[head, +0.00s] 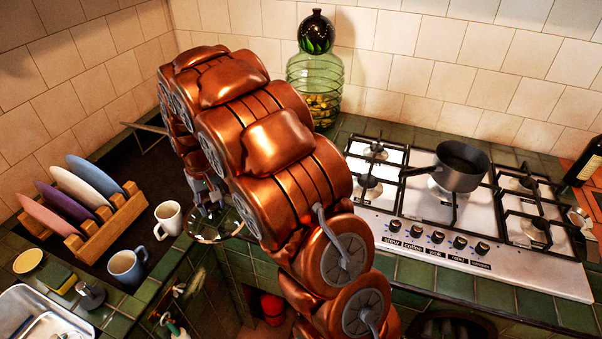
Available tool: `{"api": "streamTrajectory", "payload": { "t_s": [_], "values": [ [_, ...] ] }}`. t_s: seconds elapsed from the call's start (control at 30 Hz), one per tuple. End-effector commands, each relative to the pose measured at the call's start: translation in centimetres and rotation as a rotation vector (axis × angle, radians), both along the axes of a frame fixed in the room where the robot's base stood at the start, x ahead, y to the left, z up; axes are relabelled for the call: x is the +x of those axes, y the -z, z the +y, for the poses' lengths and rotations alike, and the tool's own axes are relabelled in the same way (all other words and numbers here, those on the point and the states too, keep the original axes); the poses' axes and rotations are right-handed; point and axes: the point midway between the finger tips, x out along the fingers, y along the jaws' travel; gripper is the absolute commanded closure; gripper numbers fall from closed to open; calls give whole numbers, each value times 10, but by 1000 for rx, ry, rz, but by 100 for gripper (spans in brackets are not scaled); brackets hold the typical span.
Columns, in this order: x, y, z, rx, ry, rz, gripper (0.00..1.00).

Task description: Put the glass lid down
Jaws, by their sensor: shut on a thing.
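My gripper (207,195) is at the left of my copper-coloured arm, above the green tiled counter near its front edge. It is shut on the glass lid (226,236), a clear disc with a thin rim. Part of the lid is hidden behind my arm. I cannot tell whether the lid touches the counter or hangs just above it.
Two mugs, one white (168,218) and one blue (127,267), stand just left of the lid. A wooden rack (108,222) holds several plates. A dark pot (459,166) sits on the gas hob (430,205). A green glass jar (328,95) stands behind my arm.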

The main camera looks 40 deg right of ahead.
Motion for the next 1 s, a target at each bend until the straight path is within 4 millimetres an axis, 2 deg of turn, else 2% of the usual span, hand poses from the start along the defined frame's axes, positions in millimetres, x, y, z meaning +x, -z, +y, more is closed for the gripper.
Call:
{"api": "streamTrajectory", "payload": {
  "t_s": [0.13,0.27,0.4,0.6,0.8,1.0],
  "values": [
    [-12,10,-43,0,190,-2,92],
    [-32,14,-93,-1,427,-3,92],
    [-60,19,-144,-1,688,-4,92],
    [-107,26,-203,-1,1042,-4,92],
    [-144,30,-237,0,1290,0,92],
    [-157,29,-248,0,1385,-1,92]
  ]
}}
